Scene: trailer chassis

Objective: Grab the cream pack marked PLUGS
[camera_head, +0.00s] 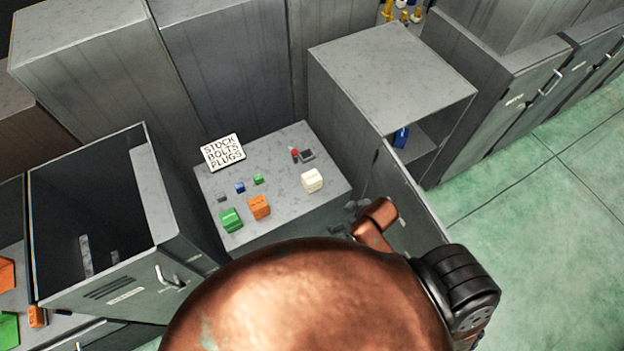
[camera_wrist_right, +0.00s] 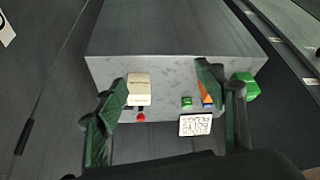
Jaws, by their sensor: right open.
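The cream pack (camera_head: 312,180) stands on the right part of the grey cabinet top (camera_head: 285,205); its marking is too small to read. My right gripper (camera_head: 356,208) is small and partly hidden by my copper-coloured arm, just past the right edge of that top. In the right wrist view the gripper (camera_wrist_right: 160,80) is open and empty. The cream pack (camera_wrist_right: 138,88) shows there between the fingers, close to the left finger; contact cannot be told. My left gripper is not in view.
A sign reading STOCK BOLTS PLUGS (camera_head: 223,152) stands at the back left. An orange block (camera_head: 259,207), a green block (camera_head: 231,220) and small coloured pieces share the top. A red piece (camera_head: 294,154) lies behind the pack. A taller open cabinet (camera_head: 392,75) rises right.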

